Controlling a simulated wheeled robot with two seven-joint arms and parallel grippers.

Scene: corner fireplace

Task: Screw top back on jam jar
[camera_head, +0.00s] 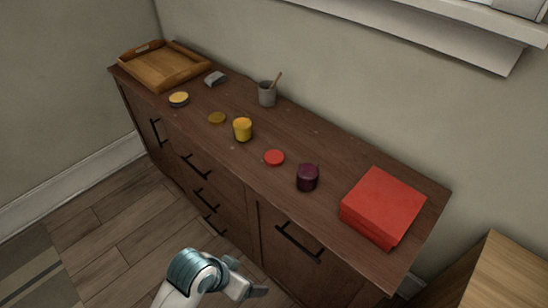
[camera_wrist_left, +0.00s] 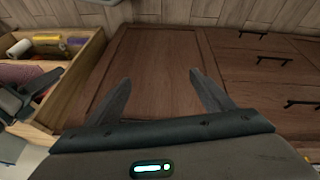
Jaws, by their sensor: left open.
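A dark purple jar (camera_head: 308,177), likely the jam jar, stands upright on the sideboard; no separate lid shows on it. A flat red disc (camera_head: 274,158), like a jar lid, lies apart to its left. A yellow jar (camera_head: 243,129) stands further left, with a flat gold disc (camera_head: 217,118) beside it. My left gripper (camera_head: 258,291) is low in front of the sideboard, away from the jars. The left wrist view shows its fingers (camera_wrist_left: 158,95) apart and empty, facing a cabinet door. Dark finger shapes of what looks like my right gripper (camera_wrist_left: 38,92) show at that view's left edge.
On the sideboard (camera_head: 345,235) are a red box (camera_head: 383,205), a grey mug with a stick (camera_head: 268,94), a grey object (camera_head: 215,78), a round yellow-topped tin (camera_head: 179,99) and a wooden tray (camera_head: 163,66). An open wooden container (camera_wrist_left: 85,80) holds spools.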

